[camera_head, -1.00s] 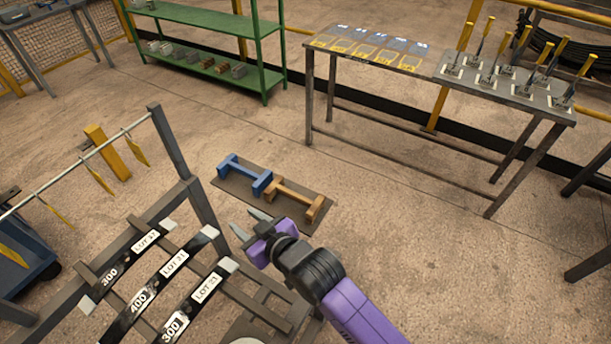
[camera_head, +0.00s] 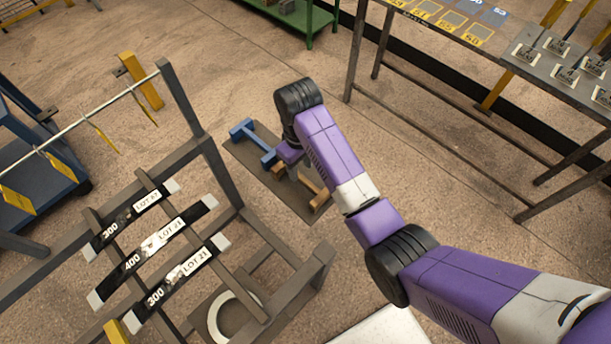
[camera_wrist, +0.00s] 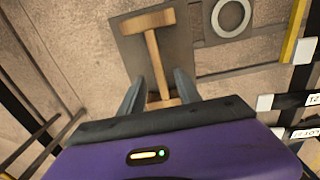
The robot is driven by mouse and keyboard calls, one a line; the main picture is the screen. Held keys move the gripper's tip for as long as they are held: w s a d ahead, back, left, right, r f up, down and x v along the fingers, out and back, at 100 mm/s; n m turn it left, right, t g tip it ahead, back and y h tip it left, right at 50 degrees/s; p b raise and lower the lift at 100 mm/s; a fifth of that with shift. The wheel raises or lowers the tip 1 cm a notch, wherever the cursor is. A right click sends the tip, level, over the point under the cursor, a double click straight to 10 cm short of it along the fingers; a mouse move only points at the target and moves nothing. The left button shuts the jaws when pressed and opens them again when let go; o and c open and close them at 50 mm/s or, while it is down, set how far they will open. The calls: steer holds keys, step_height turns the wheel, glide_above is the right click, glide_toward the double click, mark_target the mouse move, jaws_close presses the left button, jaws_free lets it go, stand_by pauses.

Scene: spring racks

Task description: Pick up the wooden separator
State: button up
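The wooden separator (camera_wrist: 154,62) is a light-brown I-shaped piece lying on a dark mat (camera_wrist: 180,48). In the head view only parts of the wooden separator (camera_head: 318,198) show, because my arm covers the rest. In the wrist view my gripper (camera_wrist: 158,80) is open, with one finger on each side of the separator's stem. I cannot tell how far above it the fingers are, and no contact shows. A blue separator (camera_head: 254,136) of similar shape lies on the same mat at the far left end.
A dark rack (camera_head: 190,150) with labelled LOT strips stands left of the mat. A white ring (camera_wrist: 231,17) lies beside the mat. A grey metal table (camera_head: 520,65) with tags is at the upper right. Open floor surrounds the mat's far side.

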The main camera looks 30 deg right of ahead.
mark_target(302, 177)
step_height(302, 177, down, 7)
steer(key=shift+s+d+f+p, duration=0.1)
steer(key=shift+f+p, duration=0.05)
steer(key=shift+p, duration=0.45)
jaws_close()
